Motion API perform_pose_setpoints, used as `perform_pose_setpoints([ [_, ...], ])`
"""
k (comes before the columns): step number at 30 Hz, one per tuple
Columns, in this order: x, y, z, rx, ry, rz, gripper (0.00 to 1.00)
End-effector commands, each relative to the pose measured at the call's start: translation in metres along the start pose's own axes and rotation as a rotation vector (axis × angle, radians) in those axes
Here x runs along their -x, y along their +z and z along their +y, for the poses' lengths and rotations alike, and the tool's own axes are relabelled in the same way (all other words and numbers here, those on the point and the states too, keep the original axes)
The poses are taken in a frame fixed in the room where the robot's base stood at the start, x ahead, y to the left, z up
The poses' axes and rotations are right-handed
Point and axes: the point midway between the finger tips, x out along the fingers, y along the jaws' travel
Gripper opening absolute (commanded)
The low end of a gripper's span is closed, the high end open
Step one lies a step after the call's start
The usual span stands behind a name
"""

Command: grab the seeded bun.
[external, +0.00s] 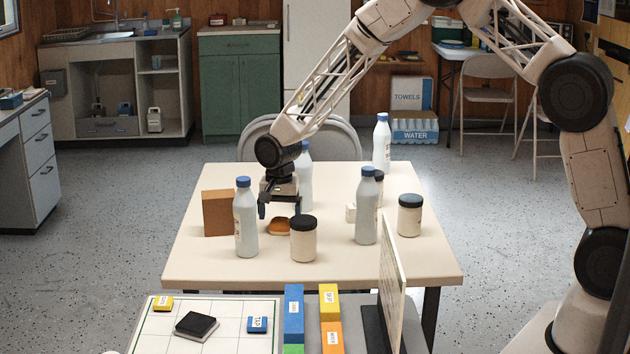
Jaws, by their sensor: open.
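The seeded bun (279,227) is small, round and golden brown, and sits on the cream table (210,265). A black-lidded jar in front hides part of its right side. My gripper (279,208) points down just above the bun, with its two dark fingers apart. The fingers look empty. From this view I cannot tell whether the fingertips are exactly over the bun or slightly behind it.
A blue-capped bottle (246,222) stands close left of the bun, and a jar (303,243) close right. Another bottle (305,170) is behind my gripper. A brown box (217,213) stands left. More bottles (366,212) and a jar (409,217) stand right. The table's front strip is clear.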

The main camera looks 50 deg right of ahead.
Motion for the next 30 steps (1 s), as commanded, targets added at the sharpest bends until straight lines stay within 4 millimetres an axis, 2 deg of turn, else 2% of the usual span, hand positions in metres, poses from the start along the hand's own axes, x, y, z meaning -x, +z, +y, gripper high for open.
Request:
perform_pose_setpoints([
  [3, -0.015, 0.001, 0.000, 0.000, 0.002, -0.001, 0.89],
  [7, -0.023, 0.000, 0.000, 0.000, 0.000, 0.000, 0.89],
  [25, -0.025, 0.000, 0.000, 0.000, 0.000, 0.000, 0.89],
  [30, -0.025, 0.000, 0.000, 0.000, 0.000, 0.000, 0.63],
])
